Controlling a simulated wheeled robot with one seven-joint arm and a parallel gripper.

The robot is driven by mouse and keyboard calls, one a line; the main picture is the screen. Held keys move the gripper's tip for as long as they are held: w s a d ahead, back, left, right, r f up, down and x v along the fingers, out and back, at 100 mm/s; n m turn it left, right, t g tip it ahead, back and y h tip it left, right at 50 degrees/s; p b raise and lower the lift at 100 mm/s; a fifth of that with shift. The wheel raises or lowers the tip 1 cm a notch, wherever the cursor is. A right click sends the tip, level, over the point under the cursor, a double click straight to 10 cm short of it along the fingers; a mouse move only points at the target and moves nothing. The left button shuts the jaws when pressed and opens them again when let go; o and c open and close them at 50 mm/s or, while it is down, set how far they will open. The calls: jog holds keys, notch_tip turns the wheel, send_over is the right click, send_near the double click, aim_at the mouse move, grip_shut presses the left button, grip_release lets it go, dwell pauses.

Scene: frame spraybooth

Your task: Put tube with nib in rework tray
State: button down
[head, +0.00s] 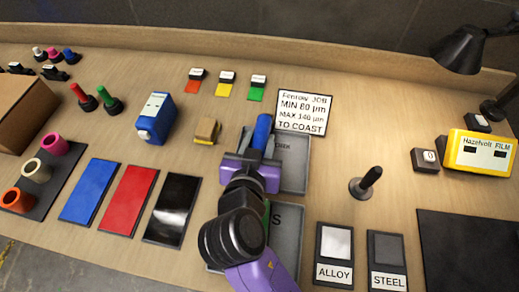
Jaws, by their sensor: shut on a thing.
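My gripper (255,155) is shut on a blue tube (262,130), whose far end sticks out beyond the jaws. A nib cannot be made out on it. My gripper and the tube are at the left part of a grey tray (297,170) with a partly hidden label, seemingly the rework tray. Whether the tube touches the tray cannot be told. My arm hides the tray's left side and much of a second grey tray (290,245) nearer to me, whose label shows only an S.
A sign (302,113) stands behind the trays. Left are a tan block (206,130), a blue box (155,118) and blue, red and black panels (129,199). Right are a black upright peg (367,184), ALLOY (334,250) and STEEL (387,255) plates, and a yellow gauge (482,154).

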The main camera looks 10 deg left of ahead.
notch_tip(320, 180, down, 4)
jog(key=shift+r, duration=0.1)
jog(key=c, duration=1)
grip_release()
jog(key=b+v, duration=0.1)
jog(key=v, duration=1.1)
